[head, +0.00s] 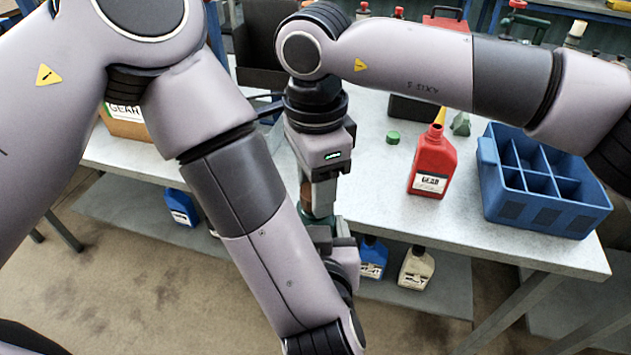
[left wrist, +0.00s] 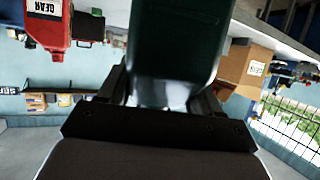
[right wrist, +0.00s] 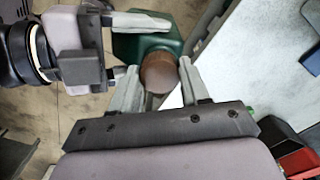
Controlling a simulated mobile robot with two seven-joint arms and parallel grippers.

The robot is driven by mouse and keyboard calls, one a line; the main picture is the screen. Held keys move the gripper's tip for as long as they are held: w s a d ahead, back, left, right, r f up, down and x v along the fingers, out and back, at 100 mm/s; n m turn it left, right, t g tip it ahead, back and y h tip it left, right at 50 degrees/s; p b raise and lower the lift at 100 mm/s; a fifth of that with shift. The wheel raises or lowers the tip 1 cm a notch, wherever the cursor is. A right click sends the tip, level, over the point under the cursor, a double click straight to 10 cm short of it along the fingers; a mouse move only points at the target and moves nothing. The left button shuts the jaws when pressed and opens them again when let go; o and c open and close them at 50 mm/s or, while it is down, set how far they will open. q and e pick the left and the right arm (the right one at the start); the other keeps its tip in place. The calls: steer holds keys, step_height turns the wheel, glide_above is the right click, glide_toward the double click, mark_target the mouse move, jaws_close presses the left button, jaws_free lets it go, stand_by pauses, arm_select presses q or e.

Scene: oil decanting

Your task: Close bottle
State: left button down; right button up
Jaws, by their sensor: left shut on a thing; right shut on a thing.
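The dark green bottle (right wrist: 138,45) is held beyond the table's front edge. My left gripper (head: 335,243) is shut on it, and the bottle also shows close up in the left wrist view (left wrist: 172,60). A round brown cap (right wrist: 160,73) is at the bottle's top. My right gripper (right wrist: 158,82) is above and shut on the cap, with one finger on each side. In the head view, my right gripper (head: 320,195) points down over the bottle, and the grippers hide most of it. I cannot tell whether the cap is fully seated.
A red GEAR bottle (head: 433,163) with a yellow tip stands on the table (head: 400,210). A loose green cap (head: 393,137) lies left of it. A blue divided crate (head: 540,185) stands at the right. Several bottles, including a white one (head: 416,268), are on the lower shelf.

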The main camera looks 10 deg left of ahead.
steer(key=m, duration=0.4)
steer(key=shift+m, duration=0.4)
steer(key=m, duration=0.5)
steer(key=o, duration=1.2)
steer(key=shift+o, duration=0.2)
step_height(320, 180, up, 12)
steer(key=shift+a, duration=0.1)
